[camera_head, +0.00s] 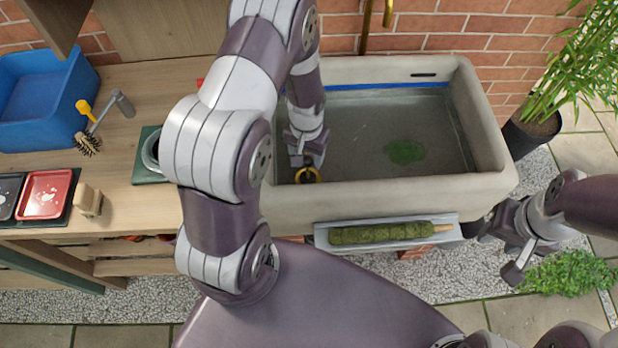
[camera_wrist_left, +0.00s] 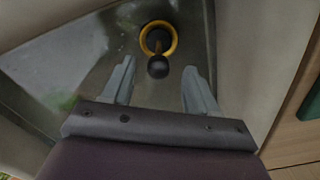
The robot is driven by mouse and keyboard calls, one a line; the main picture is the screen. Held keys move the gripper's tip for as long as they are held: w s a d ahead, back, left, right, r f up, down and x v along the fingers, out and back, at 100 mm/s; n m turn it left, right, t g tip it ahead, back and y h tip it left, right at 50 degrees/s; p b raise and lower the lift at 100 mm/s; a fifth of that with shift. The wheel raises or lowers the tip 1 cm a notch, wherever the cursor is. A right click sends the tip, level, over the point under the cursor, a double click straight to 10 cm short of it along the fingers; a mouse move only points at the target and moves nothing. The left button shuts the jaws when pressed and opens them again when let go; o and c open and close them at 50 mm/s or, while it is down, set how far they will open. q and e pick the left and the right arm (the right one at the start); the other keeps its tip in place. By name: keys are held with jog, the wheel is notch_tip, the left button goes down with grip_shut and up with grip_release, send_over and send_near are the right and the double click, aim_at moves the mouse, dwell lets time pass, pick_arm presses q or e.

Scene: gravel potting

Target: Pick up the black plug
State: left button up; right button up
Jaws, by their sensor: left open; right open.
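The black plug (camera_wrist_left: 158,67) shows in the left wrist view as a round black knob on a short stem, standing at a yellow ring (camera_wrist_left: 172,41) in the sink floor. In the head view the yellow ring (camera_head: 308,175) lies at the sink's left front, and my left gripper (camera_head: 307,164) is right over it, hiding most of the plug. My left gripper also shows in the left wrist view (camera_wrist_left: 159,78), open, with the knob between and slightly beyond its fingertips, touching neither. My right gripper (camera_head: 497,252) is open and empty, outside the sink at the right.
The stone sink (camera_head: 487,130) holds shallow water with a green patch (camera_head: 404,151); its walls surround my left gripper. A tray (camera_head: 449,236) with a moss pole (camera_head: 383,233) hangs on its front. A blue tub (camera_head: 40,98) and a brush (camera_head: 88,143) are on the wooden bench at left.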

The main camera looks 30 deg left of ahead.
aim_at(308, 164)
pick_arm(q)
jog(key=f, duration=0.5)
jog(key=shift+w+f, duration=0.2)
jog(key=shift+f, duration=0.15)
grip_shut()
jog(key=shift+r, duration=0.15)
